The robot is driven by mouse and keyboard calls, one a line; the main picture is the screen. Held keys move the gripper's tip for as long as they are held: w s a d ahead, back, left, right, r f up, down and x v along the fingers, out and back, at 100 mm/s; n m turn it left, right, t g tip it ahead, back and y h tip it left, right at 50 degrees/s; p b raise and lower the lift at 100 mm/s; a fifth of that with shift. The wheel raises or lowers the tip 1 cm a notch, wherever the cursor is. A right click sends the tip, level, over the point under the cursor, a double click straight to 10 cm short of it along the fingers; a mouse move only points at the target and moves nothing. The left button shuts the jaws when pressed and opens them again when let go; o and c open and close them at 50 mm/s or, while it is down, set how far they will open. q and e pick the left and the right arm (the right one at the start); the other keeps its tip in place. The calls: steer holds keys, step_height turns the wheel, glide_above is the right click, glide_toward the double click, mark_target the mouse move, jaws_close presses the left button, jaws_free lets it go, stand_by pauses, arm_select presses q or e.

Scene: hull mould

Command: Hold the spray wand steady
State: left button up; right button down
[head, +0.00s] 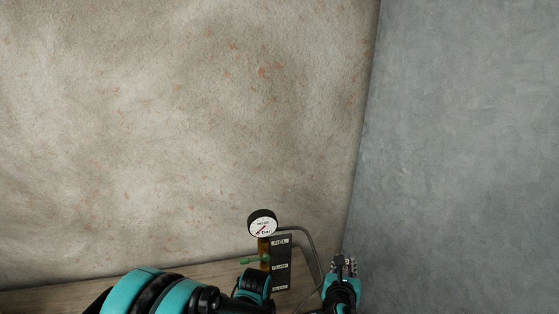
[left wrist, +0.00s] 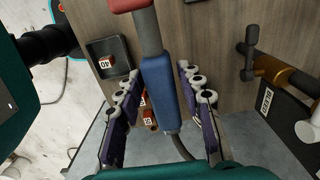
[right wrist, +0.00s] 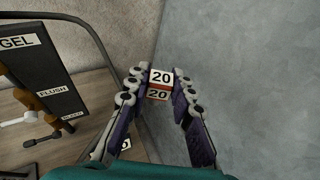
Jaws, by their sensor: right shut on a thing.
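The spray wand (left wrist: 161,88) shows in the left wrist view, with a blue grip, a grey shaft and a red part at the top edge. My left gripper (left wrist: 160,84) is open, with one finger on each side of the blue grip and a visible gap to both. A hose runs down from the grip's lower end. In the right wrist view my right gripper (right wrist: 158,82) is shut on a small white and red block marked 20 (right wrist: 160,78). In the head view my right gripper (head: 343,264) is at the bottom, right of the panel; my left fingers are not visible there.
A dark tray (left wrist: 125,49) holds a block marked 40 (left wrist: 106,62). A large pale wall (head: 190,120) fills the back.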

arm_select(q)
steer(key=shift+r, duration=0.1)
steer(key=o, duration=1.1)
steer(key=shift+o, duration=0.2)
steer(key=shift+r, duration=4.05)
